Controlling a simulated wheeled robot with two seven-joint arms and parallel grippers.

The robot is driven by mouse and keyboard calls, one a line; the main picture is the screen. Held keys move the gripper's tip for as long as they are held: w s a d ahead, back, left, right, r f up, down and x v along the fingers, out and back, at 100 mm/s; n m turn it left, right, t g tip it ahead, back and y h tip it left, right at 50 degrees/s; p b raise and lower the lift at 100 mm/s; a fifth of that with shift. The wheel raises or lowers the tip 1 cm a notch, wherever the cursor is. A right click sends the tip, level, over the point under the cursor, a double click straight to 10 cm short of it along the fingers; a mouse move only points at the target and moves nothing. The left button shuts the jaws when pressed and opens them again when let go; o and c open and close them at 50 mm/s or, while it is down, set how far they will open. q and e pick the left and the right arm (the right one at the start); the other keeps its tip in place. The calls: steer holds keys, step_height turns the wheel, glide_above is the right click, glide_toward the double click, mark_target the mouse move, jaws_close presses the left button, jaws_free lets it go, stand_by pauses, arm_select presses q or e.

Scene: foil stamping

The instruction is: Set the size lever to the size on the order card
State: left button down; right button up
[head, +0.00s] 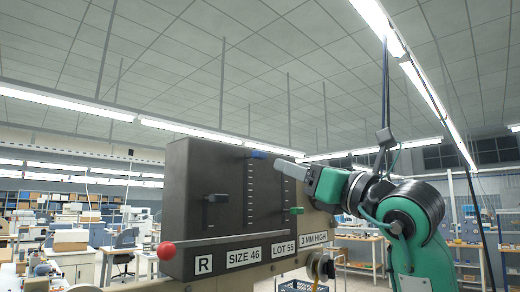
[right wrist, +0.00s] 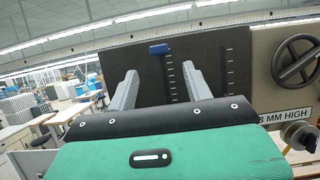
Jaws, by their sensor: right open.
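A dark machine panel (head: 230,185) carries several levers beside white tick scales. A blue-tipped lever (head: 257,154) sits at the top of its scale; it also shows in the right wrist view (right wrist: 159,48). A green-tipped lever (head: 296,210) sits low on the scale to its right. A black lever (head: 213,198) is on the left. A label reading SIZE 46 (head: 243,257) is on the lower front. My right gripper (head: 279,165) is open and empty, its fingertips near the blue lever, which appears between and beyond them in the right wrist view (right wrist: 158,70). Contact is not visible.
Labels R (head: 204,265), LOT 55 (head: 284,247) and 3 MM HIGH (head: 314,238) sit along the panel's base. A red ball knob (head: 166,251) sticks out at lower left. A black handwheel (right wrist: 298,60) is right of the panel. Benches stand well behind.

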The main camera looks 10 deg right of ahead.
mark_target(263, 155)
steer(key=p+x, duration=0.4)
steer(key=x, duration=0.5)
steer(key=shift+w+a+r+p, duration=0.2)
steer(key=shift+w+a+p, duration=0.05)
steer(key=shift+p, duration=0.05)
steer(key=shift+w+a, duration=0.3)
steer(key=shift+w, duration=0.15)
jaws_close()
